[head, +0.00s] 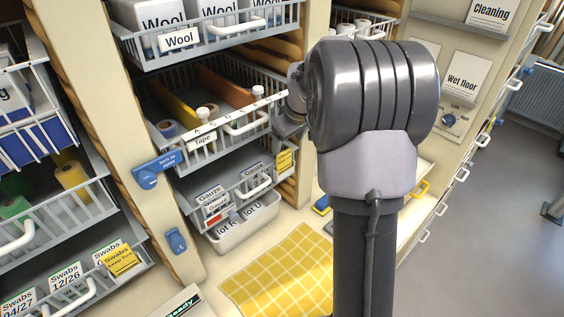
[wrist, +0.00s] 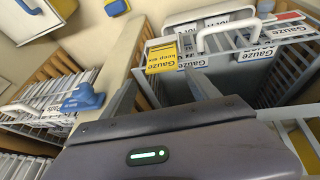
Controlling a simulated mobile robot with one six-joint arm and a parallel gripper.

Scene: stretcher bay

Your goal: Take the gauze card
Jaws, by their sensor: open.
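A yellow card (head: 285,160) hangs at the right end of the gauze basket's front. The gauze basket (head: 243,199) is a grey wire drawer holding white packs marked Gauze (head: 213,203). In the wrist view the yellow card (wrist: 161,57) sits on the basket's rim at upper centre, with small print on it. My gripper (wrist: 160,88) is open and empty, its two fingers pointing toward the card and apart from it. In the head view my arm hides most of the gripper.
A tape basket (head: 208,145) is above the gauze basket, and a wool basket (head: 205,46) above that. A swabs basket (head: 95,280) with another yellow card is at lower left. Blue latches (head: 158,170) stick out from the post.

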